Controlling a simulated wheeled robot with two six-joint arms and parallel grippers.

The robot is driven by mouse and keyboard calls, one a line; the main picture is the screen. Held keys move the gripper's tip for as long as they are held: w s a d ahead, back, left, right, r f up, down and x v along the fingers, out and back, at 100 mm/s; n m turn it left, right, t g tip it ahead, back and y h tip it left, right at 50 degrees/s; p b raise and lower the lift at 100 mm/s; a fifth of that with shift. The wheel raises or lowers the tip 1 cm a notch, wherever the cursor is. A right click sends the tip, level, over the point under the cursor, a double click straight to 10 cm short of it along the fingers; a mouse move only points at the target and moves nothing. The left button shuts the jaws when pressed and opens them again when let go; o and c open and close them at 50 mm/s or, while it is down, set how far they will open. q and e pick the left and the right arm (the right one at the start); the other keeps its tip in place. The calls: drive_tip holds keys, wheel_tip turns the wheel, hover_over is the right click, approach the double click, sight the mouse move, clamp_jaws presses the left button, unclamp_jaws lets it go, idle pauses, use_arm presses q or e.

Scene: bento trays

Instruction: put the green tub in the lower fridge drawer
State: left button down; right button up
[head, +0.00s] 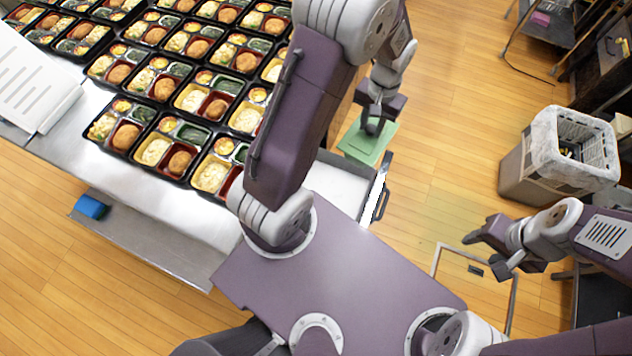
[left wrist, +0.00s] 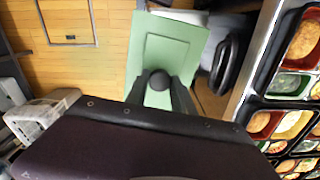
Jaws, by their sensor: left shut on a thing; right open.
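The green tub (head: 358,146) is a flat-topped, square, pale green box. My left gripper (head: 373,122) is shut on it and holds it beside the far end of an open white drawer (head: 338,188). In the left wrist view the tub (left wrist: 150,48) lies beyond my left fingertips (left wrist: 160,88), with part of the white drawer and its dark handle (left wrist: 232,62) to its right. The drawer's handle also shows in the head view (head: 382,203). I cannot tell from here whether this is the lower drawer. My right gripper (head: 487,250) is open and empty above the floor.
A steel counter (head: 150,205) with many filled bento trays (head: 160,150) stands at the left, with papers (head: 32,85) on it. A blue sponge-like block (head: 91,207) lies on a low ledge. A lined bin (head: 530,170) stands at the right.

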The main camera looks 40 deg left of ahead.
use_arm(q)
drive_tip(key=w+a+f+b, duration=0.1)
drive_tip(key=w+f+b, duration=0.2)
drive_tip(key=f+b, duration=1.5)
drive_tip(key=w+a+f+n+b, duration=0.1)
drive_tip(key=w+f+b, duration=0.2)
drive_tip(key=f+b, duration=1.6)
drive_tip(key=w+a+f+n+b, duration=0.1)
drive_tip(key=w+f+b, duration=0.2)
drive_tip(key=f+b, duration=1.5)
wheel_tip(320, 180, down, 11)
drive_tip(key=shift+w+a+r, duration=0.15)
drive_tip(key=shift+w+a, duration=0.05)
drive_tip(key=shift+a, duration=0.15)
drive_tip(key=c, duration=1.1)
unclamp_jaws()
